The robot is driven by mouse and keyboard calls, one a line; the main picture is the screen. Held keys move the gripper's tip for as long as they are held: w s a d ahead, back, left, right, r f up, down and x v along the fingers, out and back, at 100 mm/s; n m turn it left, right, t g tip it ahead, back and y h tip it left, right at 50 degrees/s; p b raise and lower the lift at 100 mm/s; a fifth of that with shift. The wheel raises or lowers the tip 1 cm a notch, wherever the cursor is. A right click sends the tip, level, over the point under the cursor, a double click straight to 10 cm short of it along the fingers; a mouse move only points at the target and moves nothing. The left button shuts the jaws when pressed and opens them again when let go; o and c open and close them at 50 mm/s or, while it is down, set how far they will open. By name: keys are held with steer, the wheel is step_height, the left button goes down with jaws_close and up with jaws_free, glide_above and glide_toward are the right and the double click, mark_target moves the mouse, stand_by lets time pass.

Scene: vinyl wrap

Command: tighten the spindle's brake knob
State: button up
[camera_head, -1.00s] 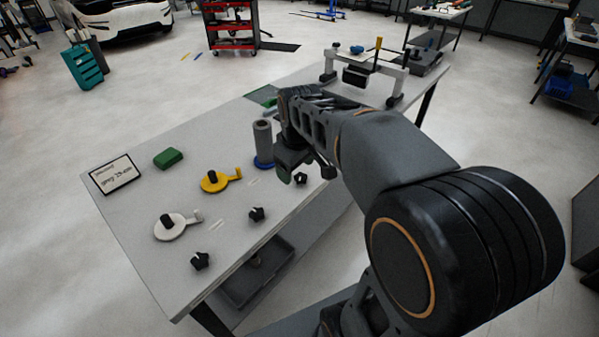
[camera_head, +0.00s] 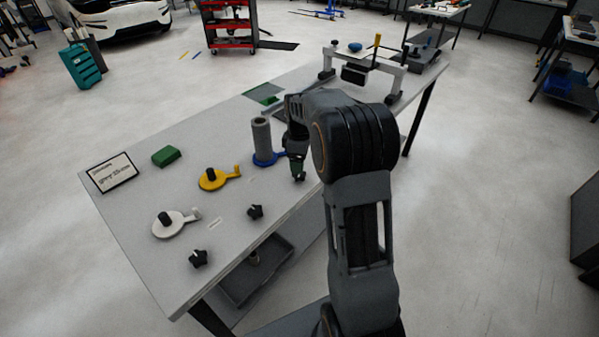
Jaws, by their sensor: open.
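The spindle standing by the blue base holds a grey roll (camera_head: 261,135) upright. Its blue base (camera_head: 265,160) has an arm pointing right toward my gripper. My gripper (camera_head: 298,175) points down at the table's front edge, right of the blue base. It is open, over the spot of the black knob in line with the blue base. That knob is mostly hidden by the gripper, and I cannot tell whether the fingers touch it. Two other black knobs show, one (camera_head: 255,211) before the yellow base (camera_head: 213,180) and one (camera_head: 198,259) before the white base (camera_head: 169,224).
A green block (camera_head: 166,157) and a label card (camera_head: 112,173) lie at the table's left. A green mat (camera_head: 264,94) lies behind the roll. A grey frame (camera_head: 362,71) stands at the far end. A dark bin (camera_head: 255,275) is on the shelf below.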

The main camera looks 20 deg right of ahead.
mark_target(299, 176)
steer(key=shift+f, duration=2.85)
steer(key=c, duration=0.9)
